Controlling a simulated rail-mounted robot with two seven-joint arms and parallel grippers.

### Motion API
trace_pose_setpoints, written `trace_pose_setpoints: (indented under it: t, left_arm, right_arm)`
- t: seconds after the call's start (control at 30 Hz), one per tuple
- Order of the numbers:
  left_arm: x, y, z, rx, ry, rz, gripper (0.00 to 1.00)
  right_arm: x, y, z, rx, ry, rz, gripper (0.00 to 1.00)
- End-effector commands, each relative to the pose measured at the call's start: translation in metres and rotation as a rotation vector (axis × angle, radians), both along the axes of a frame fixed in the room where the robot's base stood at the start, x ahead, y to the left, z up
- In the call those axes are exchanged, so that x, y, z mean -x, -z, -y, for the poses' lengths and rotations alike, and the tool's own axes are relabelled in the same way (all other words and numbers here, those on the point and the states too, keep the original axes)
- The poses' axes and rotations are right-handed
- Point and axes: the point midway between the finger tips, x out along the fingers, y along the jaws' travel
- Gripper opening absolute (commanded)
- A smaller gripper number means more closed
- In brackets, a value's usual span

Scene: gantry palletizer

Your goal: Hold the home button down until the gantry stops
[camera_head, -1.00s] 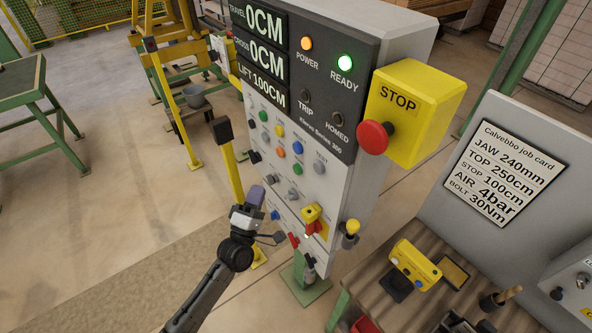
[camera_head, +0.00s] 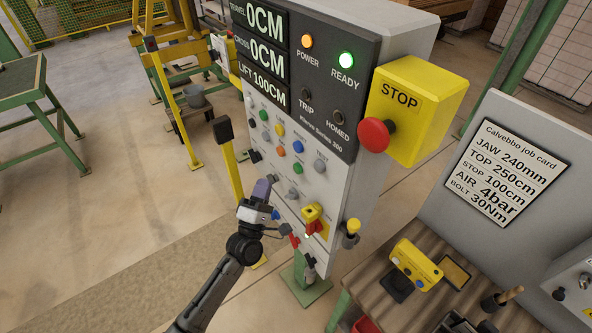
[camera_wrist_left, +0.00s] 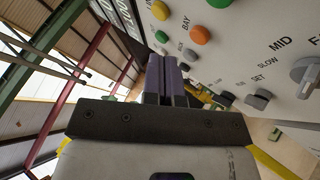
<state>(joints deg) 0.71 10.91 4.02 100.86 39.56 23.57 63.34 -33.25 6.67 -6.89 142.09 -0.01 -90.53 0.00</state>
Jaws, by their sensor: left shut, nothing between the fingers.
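The control panel (camera_head: 330,210) stands upright with rows of coloured buttons and knobs. I cannot tell which one is the home button, as most button labels are too small to read. The HOMED lamp (camera_head: 338,117) is dark, and so is the TRIP lamp (camera_head: 305,94). The READY lamp (camera_head: 346,60) glows green and the POWER lamp (camera_head: 307,41) orange. My left gripper (camera_head: 268,181) is shut and empty, close to the panel's lower left. In the wrist view its purple fingers (camera_wrist_left: 166,62) lie together near the buttons; contact cannot be told. My right gripper is out of view.
A yellow STOP box (camera_head: 415,105) with a red mushroom button (camera_head: 374,135) juts from the panel's right side. A yellow-and-red switch (camera_head: 313,217) sits low on the panel. A yellow post (camera_head: 231,165) stands left of it. A bench (camera_head: 370,285) is at the right.

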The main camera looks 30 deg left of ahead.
Motion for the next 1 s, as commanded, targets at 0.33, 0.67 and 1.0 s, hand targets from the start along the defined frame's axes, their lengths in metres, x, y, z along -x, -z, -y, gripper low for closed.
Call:
trace_pose_setpoints:
  t: [0.33,0.67,1.0]
  left_arm:
    - [-0.039,0.002,0.014,0.0,0.0,0.002,0.0]
    - [-0.057,0.0,0.02,0.0,0.0,0.0,0.0]
    - [-0.059,0.0,0.021,-0.001,-0.001,0.0,0.0]
  right_arm:
    - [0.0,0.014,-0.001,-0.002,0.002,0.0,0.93]
    - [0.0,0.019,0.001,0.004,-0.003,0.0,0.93]
    - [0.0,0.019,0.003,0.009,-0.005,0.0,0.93]
